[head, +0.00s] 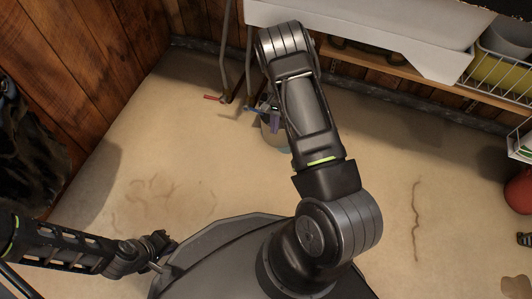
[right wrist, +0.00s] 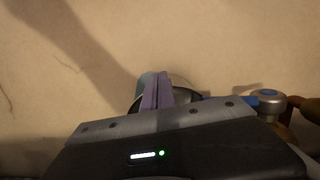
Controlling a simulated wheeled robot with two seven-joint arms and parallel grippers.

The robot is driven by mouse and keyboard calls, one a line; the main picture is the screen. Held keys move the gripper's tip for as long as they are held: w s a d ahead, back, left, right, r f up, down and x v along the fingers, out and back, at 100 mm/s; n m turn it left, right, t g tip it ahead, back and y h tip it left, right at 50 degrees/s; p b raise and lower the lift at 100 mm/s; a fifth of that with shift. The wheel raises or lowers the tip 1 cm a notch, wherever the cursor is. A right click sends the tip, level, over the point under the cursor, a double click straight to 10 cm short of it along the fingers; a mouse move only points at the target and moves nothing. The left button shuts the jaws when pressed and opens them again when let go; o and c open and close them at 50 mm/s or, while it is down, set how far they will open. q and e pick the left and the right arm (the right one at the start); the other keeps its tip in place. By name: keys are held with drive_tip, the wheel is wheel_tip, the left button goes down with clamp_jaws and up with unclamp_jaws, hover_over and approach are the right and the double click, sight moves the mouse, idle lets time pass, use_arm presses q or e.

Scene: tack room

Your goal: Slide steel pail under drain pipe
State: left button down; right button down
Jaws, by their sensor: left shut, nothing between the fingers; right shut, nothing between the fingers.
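The steel pail (head: 270,136) stands on the floor below the white sink, mostly hidden behind my right arm. Part of its rounded rim (right wrist: 181,82) shows behind the fingers in the right wrist view. My right gripper (head: 275,118) is shut and empty, its purple fingers (right wrist: 157,92) at the pail; I cannot tell whether they touch it. Grey pipes (head: 226,55) come down just left of the pail, with red and blue handles near the floor. Which one is the drain pipe is unclear. My left gripper (head: 163,250) is shut and empty, low at left, far from the pail.
The white sink (head: 360,35) overhangs the back. A wooden shelf (head: 420,68) with a wire basket (head: 500,75) runs along the back right. A red round object (head: 519,190) is at far right. The middle floor is clear.

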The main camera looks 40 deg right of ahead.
drive_tip(key=shift+r, duration=0.2)
drive_tip(key=shift+a+r+p, duration=0.1)
drive_tip(key=shift+r+p, duration=0.4)
drive_tip(key=shift+r, duration=0.1)
